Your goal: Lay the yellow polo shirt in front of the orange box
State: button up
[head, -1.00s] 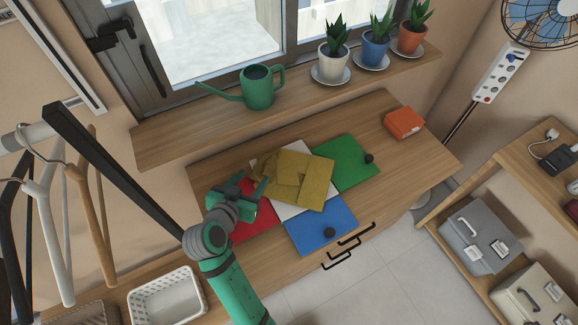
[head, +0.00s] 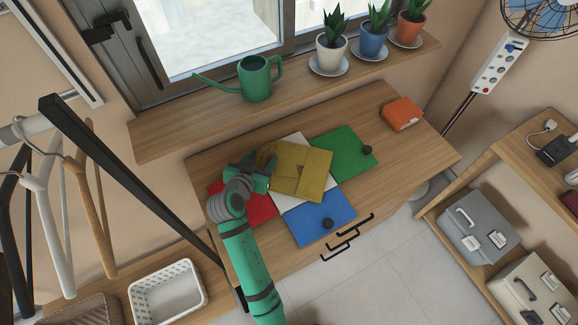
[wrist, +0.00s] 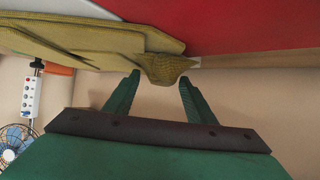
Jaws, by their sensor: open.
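The yellow polo shirt (head: 307,171) lies folded on the dresser top, mostly over a white panel (head: 293,203) and between the coloured panels. In the wrist view the shirt (wrist: 95,38) has a loose bunched end hanging near the fingertips. My gripper (head: 265,169) is at the shirt's left end. In the wrist view my gripper (wrist: 160,85) is open, with the bunched end just beyond and between its fingertips; I cannot tell whether they touch. The orange box (head: 402,114) stands at the right back of the dresser, apart from the shirt.
Red (head: 256,207), blue (head: 320,217) and green (head: 343,153) panels lie around the shirt; blue and green carry dark knobs. The dresser top (head: 395,160) is bare in front of the orange box. A shelf behind holds a watering can (head: 256,79) and potted plants.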

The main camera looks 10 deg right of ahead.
jog(key=c, duration=1.3)
grip_shut()
jog(key=shift+r, duration=0.15)
